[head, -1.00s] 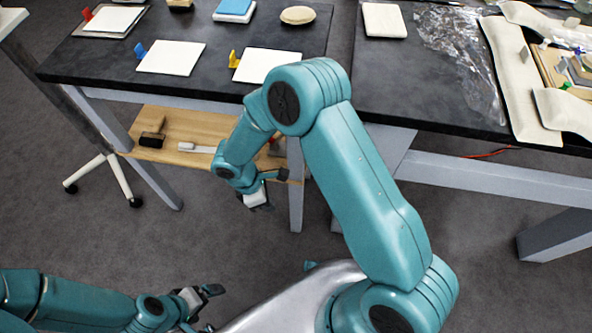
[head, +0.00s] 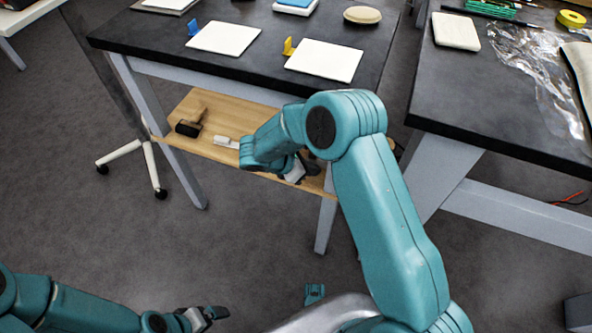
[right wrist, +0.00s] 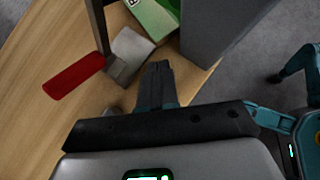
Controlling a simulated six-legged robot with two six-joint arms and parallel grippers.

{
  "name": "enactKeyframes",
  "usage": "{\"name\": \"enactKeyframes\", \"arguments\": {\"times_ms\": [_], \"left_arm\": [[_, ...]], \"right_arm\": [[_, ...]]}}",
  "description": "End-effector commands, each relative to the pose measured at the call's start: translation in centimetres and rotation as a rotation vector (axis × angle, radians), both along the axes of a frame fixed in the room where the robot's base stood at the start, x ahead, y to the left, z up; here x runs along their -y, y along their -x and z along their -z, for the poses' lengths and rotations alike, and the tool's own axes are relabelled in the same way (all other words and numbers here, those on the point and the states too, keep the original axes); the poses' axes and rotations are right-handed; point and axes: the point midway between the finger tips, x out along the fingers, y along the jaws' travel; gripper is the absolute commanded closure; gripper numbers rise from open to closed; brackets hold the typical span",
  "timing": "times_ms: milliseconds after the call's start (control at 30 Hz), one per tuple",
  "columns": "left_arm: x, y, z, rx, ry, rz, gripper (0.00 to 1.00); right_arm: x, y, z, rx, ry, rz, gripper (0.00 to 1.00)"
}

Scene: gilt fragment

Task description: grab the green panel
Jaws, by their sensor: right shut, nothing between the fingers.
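My right gripper (right wrist: 158,80) is shut and empty, a little short of the green piece. In the head view the right gripper (head: 300,170) is at the shelf under the left table, and the arm hides part of the shelf. My left gripper (head: 208,314) is low at the left, away from the shelf; its jaw opening is unclear.
On the shelf (head: 190,142) lie a dark-headed brush (head: 189,127) and a white-ended tool (head: 226,142). A red-handled tool (right wrist: 75,76) with a grey block-like head lies close to the right gripper. The grey leg (right wrist: 215,25) stands right beside the green piece.

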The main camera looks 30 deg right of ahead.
Motion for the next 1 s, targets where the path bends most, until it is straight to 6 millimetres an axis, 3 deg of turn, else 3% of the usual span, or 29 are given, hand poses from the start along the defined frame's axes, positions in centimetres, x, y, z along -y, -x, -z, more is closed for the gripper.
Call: {"name": "enactKeyframes", "arguments": {"times_ms": [200, 600, 800, 1000], "left_arm": [[0.0, 0.0, 0.4, 0.000, 0.000, 0.000, 0.05], [0.0, 0.0, 0.4, 0.000, 0.000, 0.000, 0.05], [0.0, 0.0, 0.5, 0.000, 0.000, 0.000, 0.05], [0.0, 0.0, 0.5, 0.000, 0.000, 0.000, 0.05]], "right_arm": [[2.0, 0.2, 0.0, -0.001, 0.000, -0.001, 1.00], [2.2, 0.1, 0.0, -0.001, -0.001, -0.004, 1.00], [4.0, 0.3, 0.0, -0.001, -0.001, -0.002, 1.00], [4.0, 0.3, 0.0, -0.002, 0.000, -0.004, 1.00]]}}
